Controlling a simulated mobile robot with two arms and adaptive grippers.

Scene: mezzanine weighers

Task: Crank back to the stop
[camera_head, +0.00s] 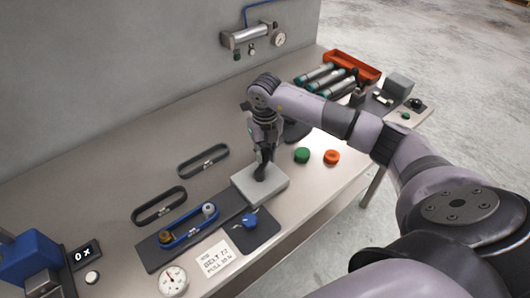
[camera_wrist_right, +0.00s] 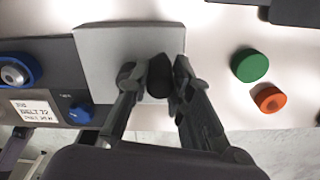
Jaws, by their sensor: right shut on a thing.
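My right gripper (camera_head: 262,174) reaches down onto the top of a light grey box (camera_head: 278,186) at the end of a dark base plate. In the right wrist view its two fingers (camera_wrist_right: 155,72) stand on either side of a black knob (camera_wrist_right: 160,82), which I take for the crank's handle, and are shut on it. The rest of the crank is hidden by the fingers. A blue belt (camera_head: 178,235) runs around two pulleys on the plate. A blue knob (camera_head: 250,219) sits on a dark pad beside it. My left gripper is not in view.
A green button (camera_head: 302,155) and an orange one (camera_head: 331,157) stand right of the box. Black belts (camera_head: 160,206), a printed card (camera_head: 215,258), a dial (camera_head: 173,281) and a display (camera_head: 82,255) lie leftward. Several cylinders (camera_head: 322,77) and an orange tray (camera_head: 352,67) are at the far end.

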